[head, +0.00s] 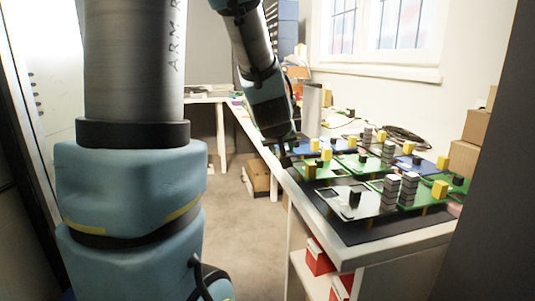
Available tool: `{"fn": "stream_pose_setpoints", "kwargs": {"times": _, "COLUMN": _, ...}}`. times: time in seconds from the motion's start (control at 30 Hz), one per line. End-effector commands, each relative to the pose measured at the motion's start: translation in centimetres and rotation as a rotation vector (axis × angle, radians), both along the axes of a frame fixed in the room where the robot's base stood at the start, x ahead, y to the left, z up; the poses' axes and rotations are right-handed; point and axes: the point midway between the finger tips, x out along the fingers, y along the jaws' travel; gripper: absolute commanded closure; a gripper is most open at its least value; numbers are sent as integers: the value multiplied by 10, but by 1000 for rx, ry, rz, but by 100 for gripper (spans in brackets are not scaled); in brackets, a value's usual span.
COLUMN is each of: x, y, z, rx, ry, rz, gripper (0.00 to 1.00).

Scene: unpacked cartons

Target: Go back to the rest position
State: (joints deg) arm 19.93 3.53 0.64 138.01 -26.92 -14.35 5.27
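My arm fills the left of the head view and comes down again from the top middle. My gripper (285,153) is at its lower end, pointing down by the left edge of the workbench (400,252). It is close to the nearest circuit boards. The fingers are small and dark, and I cannot tell whether they are open or hold anything.
Green, blue and white boards (358,200) with yellow and grey-black blocks cover a dark mat (340,228) on the bench. Cardboard boxes (465,160) stand at the right. Red bins (318,258) sit on the shelf below.

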Motion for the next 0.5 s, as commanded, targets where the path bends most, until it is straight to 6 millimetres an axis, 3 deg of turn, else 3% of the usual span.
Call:
{"fn": "stream_pose_setpoints", "kwargs": {"times": 0.03, "x": -19, "y": 15, "z": -22, "rx": 31, "ry": 102, "rz": -28, "gripper": 56}}
{"fn": "stream_pose_setpoints", "kwargs": {"times": 0.1, "x": -47, "y": 31, "z": -47, "rx": 73, "ry": 232, "rz": -69, "gripper": 56}}
{"fn": "stream_pose_setpoints", "kwargs": {"times": 0.2, "x": -84, "y": 52, "z": -72, "rx": 125, "ry": 388, "rz": -107, "gripper": 56}}
{"fn": "stream_pose_setpoints", "kwargs": {"times": 0.4, "x": -151, "y": 93, "z": -102, "rx": 215, "ry": 648, "rz": -146, "gripper": 56}}
{"fn": "stream_pose_setpoints", "kwargs": {"times": 0.47, "x": -170, "y": 105, "z": -107, "rx": 241, "ry": 719, "rz": -152, "gripper": 56}}
{"fn": "stream_pose_setpoints", "kwargs": {"times": 0.5, "x": -176, "y": 108, "z": -98, "rx": 250, "ry": 739, "rz": -156, "gripper": 56}}
